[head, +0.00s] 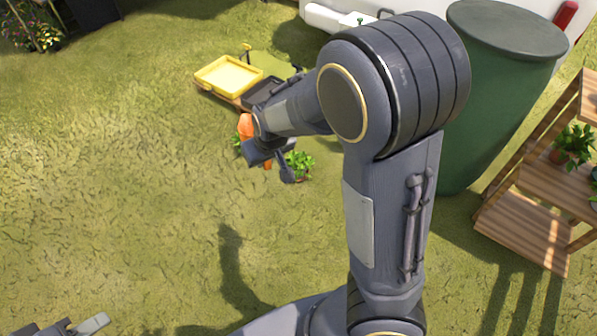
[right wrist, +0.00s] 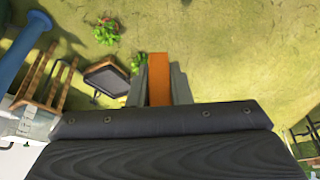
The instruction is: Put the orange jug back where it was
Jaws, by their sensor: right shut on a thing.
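The orange jug (head: 246,126) is partly hidden behind my right gripper (head: 270,160) in the head view. In the right wrist view a strip of the orange jug (right wrist: 158,82) shows between the two grey fingers of my right gripper (right wrist: 159,78), which is shut on it. The rest of the jug is hidden there. The jug appears to be held over the grass, but its height is unclear. My left gripper (head: 62,328) shows only in part at the bottom left edge of the head view, and its opening is unclear.
A yellow tray (head: 228,76) and a dark tray (head: 264,91) lie beyond the right gripper. A green plant (head: 300,164) is close beside it. A green barrel (head: 495,105) and wooden shelf (head: 522,222) with potted plants stand at right. Grass at left is open.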

